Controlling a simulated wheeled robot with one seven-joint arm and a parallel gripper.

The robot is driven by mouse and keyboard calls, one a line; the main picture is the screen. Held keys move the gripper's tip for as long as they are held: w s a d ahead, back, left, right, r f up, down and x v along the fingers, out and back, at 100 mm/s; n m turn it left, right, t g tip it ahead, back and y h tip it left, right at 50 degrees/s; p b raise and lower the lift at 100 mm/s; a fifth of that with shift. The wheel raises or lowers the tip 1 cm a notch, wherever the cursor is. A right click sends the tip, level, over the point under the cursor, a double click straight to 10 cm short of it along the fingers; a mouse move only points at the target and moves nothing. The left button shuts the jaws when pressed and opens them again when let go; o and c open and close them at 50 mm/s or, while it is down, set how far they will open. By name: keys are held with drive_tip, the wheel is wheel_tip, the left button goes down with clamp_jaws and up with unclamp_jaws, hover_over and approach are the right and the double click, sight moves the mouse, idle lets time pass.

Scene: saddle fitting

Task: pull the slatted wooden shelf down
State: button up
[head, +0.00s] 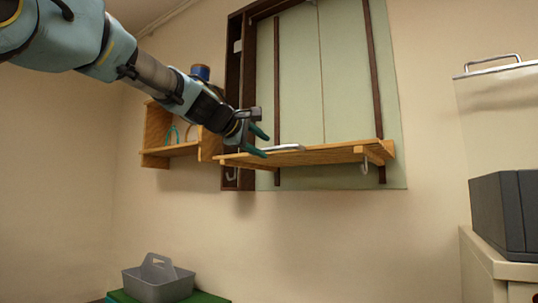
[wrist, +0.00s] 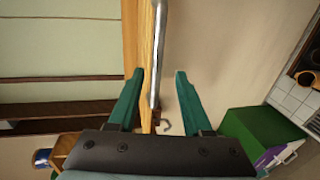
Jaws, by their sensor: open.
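The wooden shelf (head: 335,154) sticks out level from a dark-framed wall unit in the head view. I cannot make out its slats. A pale metal bar handle (head: 284,148) shows at its left front part. In the wrist view the shelf's edge (wrist: 147,40) and the metal bar (wrist: 157,50) run up the picture between my fingers. My gripper (head: 264,146) is at the shelf's left front edge, one finger above and one lower. It is open, with green fingers on both sides of the edge and bar in the wrist view (wrist: 160,72). Gaps show beside them; I see no grip.
Dark vertical rails (head: 374,70) stand behind the shelf. Hooks (head: 365,165) hang beneath it. A small wooden wall shelf (head: 155,140) is at the left. A grey caddy (head: 158,282) stands below on a green surface. A dark box (head: 500,215) sits on a cabinet at the right.

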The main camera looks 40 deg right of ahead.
drive_tip(key=shift+b+v, duration=0.35)
drive_tip(key=shift+v, duration=2.45)
